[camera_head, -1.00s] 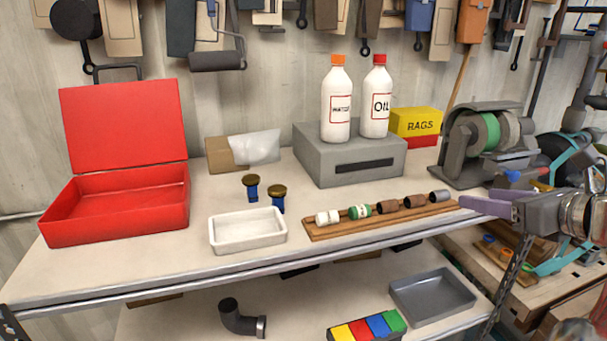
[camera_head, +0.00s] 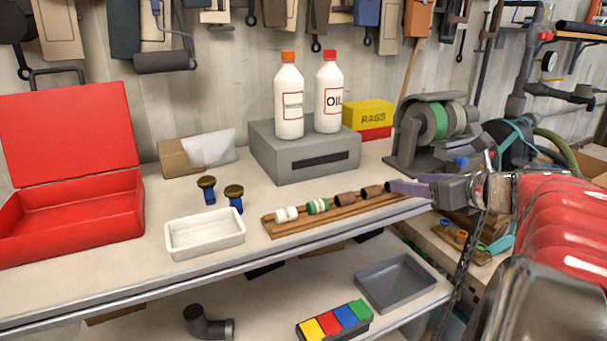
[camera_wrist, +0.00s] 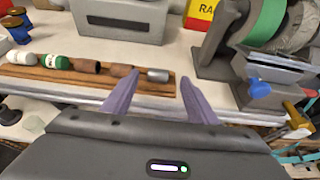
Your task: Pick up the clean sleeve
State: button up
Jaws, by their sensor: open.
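A wooden rack (camera_head: 285,229) on the bench holds a row of short sleeves. A plain grey metal sleeve (camera_wrist: 158,75) lies at its right end, looking clean. Two rusty brown sleeves (camera_head: 345,199) lie beside it, then a green-and-white one (camera_head: 318,206) and a white one (camera_head: 286,214). My gripper (camera_head: 396,186) is open at the rack's right end. In the wrist view its two purple fingers (camera_wrist: 159,80) appear on either side of the grey sleeve. I cannot tell whether they touch it. In the head view the fingers mostly hide that sleeve.
A white tray (camera_head: 205,250) and two blue brass-topped pieces (camera_head: 207,190) stand left of the rack. A grey box (camera_head: 270,165) with two bottles stands behind it. A bench grinder (camera_head: 405,150) stands behind my gripper. The bench's front edge runs close below the rack.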

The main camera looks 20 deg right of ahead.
jog(key=shift+x, duration=2.35)
jog(key=shift+a, duration=0.15)
jog(key=shift+c, duration=0.3)
jog(key=c, duration=1.1)
jog(key=shift+r, duration=0.1)
jog(key=shift+c, duration=0.2)
notch_tip(320, 180, up, 10)
